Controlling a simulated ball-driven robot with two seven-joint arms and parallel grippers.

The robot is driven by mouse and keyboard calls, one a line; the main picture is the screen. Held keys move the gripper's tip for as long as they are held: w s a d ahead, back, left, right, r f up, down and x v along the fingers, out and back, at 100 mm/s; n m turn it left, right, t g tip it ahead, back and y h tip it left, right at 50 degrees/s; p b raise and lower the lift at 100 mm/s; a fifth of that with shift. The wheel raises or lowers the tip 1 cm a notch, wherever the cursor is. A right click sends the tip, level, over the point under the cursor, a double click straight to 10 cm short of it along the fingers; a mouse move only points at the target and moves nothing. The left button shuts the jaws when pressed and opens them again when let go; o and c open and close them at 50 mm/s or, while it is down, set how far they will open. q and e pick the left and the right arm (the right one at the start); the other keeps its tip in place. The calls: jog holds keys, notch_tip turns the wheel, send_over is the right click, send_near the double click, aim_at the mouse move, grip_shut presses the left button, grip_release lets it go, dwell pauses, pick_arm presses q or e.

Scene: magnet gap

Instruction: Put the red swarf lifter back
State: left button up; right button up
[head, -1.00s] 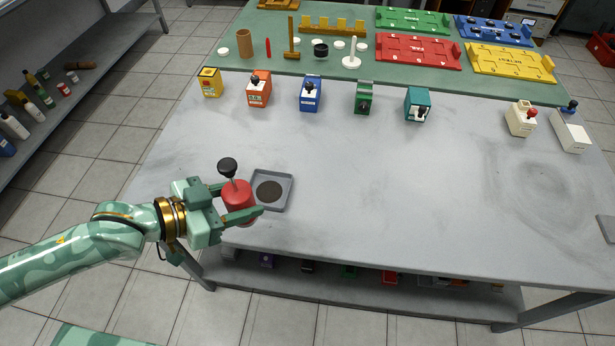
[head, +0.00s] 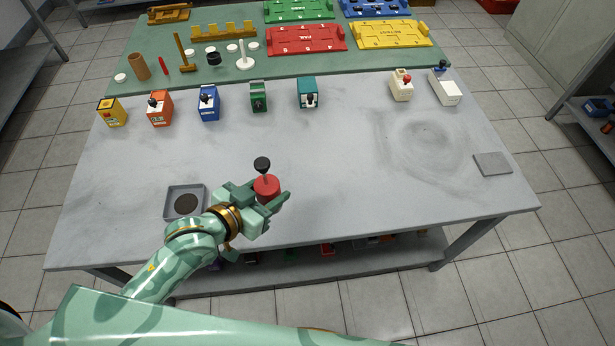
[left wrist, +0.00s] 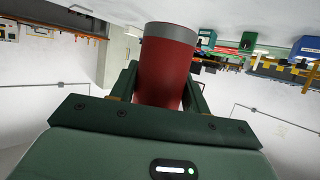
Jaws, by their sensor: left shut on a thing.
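The red swarf lifter (head: 266,187) is a red cylinder with a thin stem and a black knob on top. My left gripper (head: 268,196) is shut on its red body and holds it upright over the front middle of the grey table. In the left wrist view the red body with a grey end band (left wrist: 168,70) sits between the fingers. A shallow grey tray (head: 172,212) with a dark round patch lies on the table to the left of the gripper. No right gripper shows in these frames.
A row of small coloured blocks, including yellow (head: 112,112), blue (head: 209,103) and teal (head: 308,94), stands along the table's back. White blocks (head: 445,90) stand at the back right. A flat grey plate (head: 492,164) lies at the right. The table's middle (head: 340,150) is clear.

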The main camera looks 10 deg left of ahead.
pick_arm(q)
jog(key=w+f+b, duration=0.2)
jog(key=w+f, duration=0.1)
jog(key=w, duration=0.1)
jog(key=w+a+f+b, duration=0.1)
jog(key=w+f+b, duration=0.1)
jog(key=w+f, duration=0.1)
jog(key=w+a+f+b, duration=0.1)
jog(key=w+f+b, duration=0.1)
jog(key=w, duration=0.3)
jog(key=shift+w+f, duration=0.2)
jog(key=shift+f, duration=0.3)
jog(key=f+b, duration=0.1)
jog(key=f, duration=0.1)
jog(key=f+b, duration=0.1)
jog(key=f, duration=0.1)
jog(key=shift+w+f+b, duration=0.1)
jog(key=shift+w+b, duration=0.3)
jog(key=shift+r, duration=0.25)
jog(key=shift+f, duration=0.2)
jog(key=o, duration=1.2)
pick_arm(e)
notch_tip(320, 180, down, 9)
jog(key=s+a, duration=0.1)
jog(key=s, duration=0.1)
jog(key=shift+a+g, duration=0.15)
jog(key=shift+g, duration=0.15)
jog(key=shift+r, duration=0.1)
